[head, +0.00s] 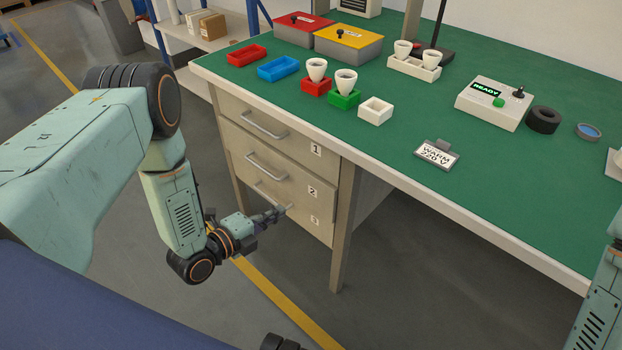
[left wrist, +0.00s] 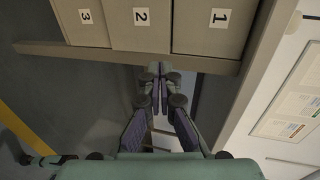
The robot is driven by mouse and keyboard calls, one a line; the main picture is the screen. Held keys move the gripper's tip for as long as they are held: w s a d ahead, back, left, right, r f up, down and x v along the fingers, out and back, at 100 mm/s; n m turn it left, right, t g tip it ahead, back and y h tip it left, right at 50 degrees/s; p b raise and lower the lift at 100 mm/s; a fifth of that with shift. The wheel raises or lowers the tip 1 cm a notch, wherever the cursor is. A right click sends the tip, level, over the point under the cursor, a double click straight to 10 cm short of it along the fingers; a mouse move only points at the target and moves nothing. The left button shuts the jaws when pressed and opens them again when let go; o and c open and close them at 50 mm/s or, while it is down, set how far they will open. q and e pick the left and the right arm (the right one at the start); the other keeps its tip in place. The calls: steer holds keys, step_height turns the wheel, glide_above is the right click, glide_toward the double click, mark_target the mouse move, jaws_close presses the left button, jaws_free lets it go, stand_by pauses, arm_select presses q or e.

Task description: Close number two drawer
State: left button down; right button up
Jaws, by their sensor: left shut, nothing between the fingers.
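The number two drawer (head: 287,182) is the middle drawer front under the green-topped bench, between drawer one (head: 290,144) and drawer three (head: 300,216). It has a bar handle and a label "2". I cannot tell for sure whether it stands out from its neighbours. In the left wrist view its front (left wrist: 141,32) shows sideways at the top. My left gripper (head: 282,211) is shut and empty, in front of the lower drawers in the head view. Its closed fingertips also show in the left wrist view (left wrist: 158,70). My right gripper is out of view.
A bench leg (head: 343,230) stands right of the drawers. The floor before the drawers is clear apart from my arm.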

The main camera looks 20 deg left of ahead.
arm_select(q)
steer(key=b, duration=0.5)
glide_toward(321, 184)
steer(key=x, duration=0.5)
steer(key=shift+w+d+f, duration=0.1)
steer(key=shift+w+f, duration=0.15)
steer(key=shift+f, duration=0.25)
steer(key=shift+w+d+r, duration=0.1)
steer(key=shift+w+d, duration=0.1)
steer(key=shift+w, duration=0.2)
steer(key=shift+w+d+b, duration=0.2)
steer(key=shift+w, duration=0.3)
steer(key=shift+w+d+b, duration=0.15)
steer(key=shift+w+d, duration=0.05)
steer(key=shift+w, duration=0.25)
steer(key=shift+s+r, duration=0.1)
